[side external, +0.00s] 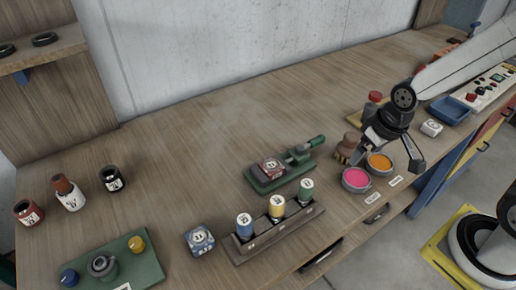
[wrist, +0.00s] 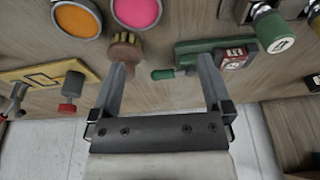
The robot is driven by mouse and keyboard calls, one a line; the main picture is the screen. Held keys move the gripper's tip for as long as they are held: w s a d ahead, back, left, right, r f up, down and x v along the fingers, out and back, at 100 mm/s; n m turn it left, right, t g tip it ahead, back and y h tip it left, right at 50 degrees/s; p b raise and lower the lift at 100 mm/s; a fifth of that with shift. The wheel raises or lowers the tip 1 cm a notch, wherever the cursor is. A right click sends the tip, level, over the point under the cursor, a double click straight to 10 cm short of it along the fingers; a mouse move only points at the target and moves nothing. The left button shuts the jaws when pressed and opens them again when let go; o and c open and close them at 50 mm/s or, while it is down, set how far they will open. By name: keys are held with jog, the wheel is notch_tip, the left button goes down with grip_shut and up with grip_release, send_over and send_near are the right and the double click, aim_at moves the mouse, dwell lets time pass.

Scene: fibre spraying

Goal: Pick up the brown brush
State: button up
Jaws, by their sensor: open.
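The brown brush (side external: 347,149) stands on the workbench just behind the pink and orange pots, partly hidden by my gripper in the side view. In the wrist view the brown brush (wrist: 125,47) has a rounded brown body and a paler bristled end towards the pots. My gripper (side external: 391,158) is above the bench beside the brush, over the pots' area in the side view. In the wrist view my gripper (wrist: 162,65) is open with nothing held. The brush lies by the tip of its left finger, which overlaps the brush's lower end. Whether they touch cannot be told.
The pink pot (side external: 356,179) and orange pot (side external: 379,163) stand close to the brush. A green clamp fixture (side external: 272,181) is to the left, with a bottle rack (side external: 277,232) in front. A red-knobbed item (wrist: 72,88) and a blue tray (side external: 450,109) are nearby.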

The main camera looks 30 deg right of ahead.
jog(key=w+m, duration=0.1)
jog(key=m, duration=0.1)
jog(key=m+g, duration=0.2)
jog(key=m, duration=1.1)
send_over(352, 135)
jog(key=s+a, duration=0.1)
jog(key=shift+s+a+f, duration=0.1)
jog(key=shift+f, duration=0.4)
jog(key=shift+w+d+f+m+g, duration=0.1)
jog(key=shift+w+d+m+g, duration=0.3)
jog(key=shift+m, duration=0.6)
jog(key=shift+d, duration=0.1)
jog(key=shift+f, duration=1.35)
jog(key=shift+f, duration=0.1)
jog(key=shift+w+d+f, duration=0.1)
jog(key=shift+f, duration=2.35)
